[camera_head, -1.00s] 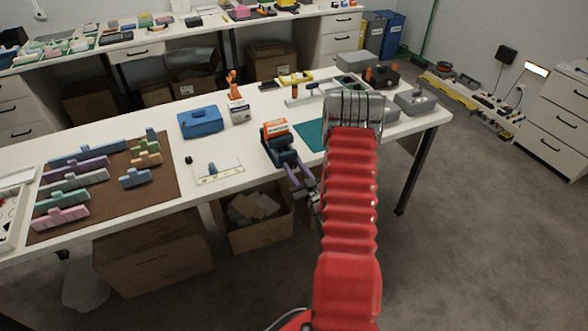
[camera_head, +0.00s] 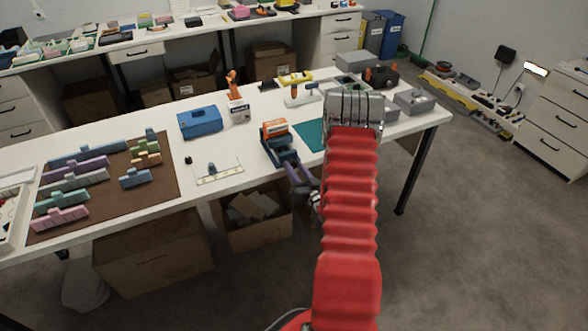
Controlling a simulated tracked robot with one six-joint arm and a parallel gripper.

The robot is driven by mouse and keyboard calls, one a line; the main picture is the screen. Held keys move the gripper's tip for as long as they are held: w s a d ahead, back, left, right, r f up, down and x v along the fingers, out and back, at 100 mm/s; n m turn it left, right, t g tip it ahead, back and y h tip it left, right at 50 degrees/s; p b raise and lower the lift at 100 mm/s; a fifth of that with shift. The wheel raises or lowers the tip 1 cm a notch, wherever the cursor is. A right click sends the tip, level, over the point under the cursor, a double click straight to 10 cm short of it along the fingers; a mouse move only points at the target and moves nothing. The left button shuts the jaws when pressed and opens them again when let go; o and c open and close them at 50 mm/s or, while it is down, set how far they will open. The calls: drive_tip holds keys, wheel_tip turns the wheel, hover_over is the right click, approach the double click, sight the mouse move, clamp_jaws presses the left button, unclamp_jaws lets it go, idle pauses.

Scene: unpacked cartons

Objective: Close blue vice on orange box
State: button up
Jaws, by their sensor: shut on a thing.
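The blue vice (camera_head: 283,152) stands at the front edge of the white table in the head view. The orange box (camera_head: 275,127), with a white band, sits upright at the vice's top, between its jaws. Whether the jaws touch it is too small to tell. My gripper (camera_head: 296,172), with purple fingers, reaches up from below right to the front end of the vice. Its fingers are together, shut on the vice's front end, which they mostly hide. My red arm stands to the right of it.
A blue toolbox (camera_head: 201,122) and a small white-and-dark box (camera_head: 238,112) stand left of the vice. A teal mat (camera_head: 310,134) lies right of it, partly behind my arm. A brown mat (camera_head: 110,205) with coloured blocks lies at the left.

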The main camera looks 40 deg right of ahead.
drive_tip(key=m, duration=1.1)
drive_tip(key=shift+d+f+m, duration=0.15)
drive_tip(key=shift+m, duration=0.15)
idle(0.4)
drive_tip(key=o, duration=1.1)
drive_tip(key=shift+c, duration=0.2)
drive_tip(key=shift+s, duration=0.1)
drive_tip(key=v, duration=1.3)
drive_tip(key=shift+s, duration=0.3)
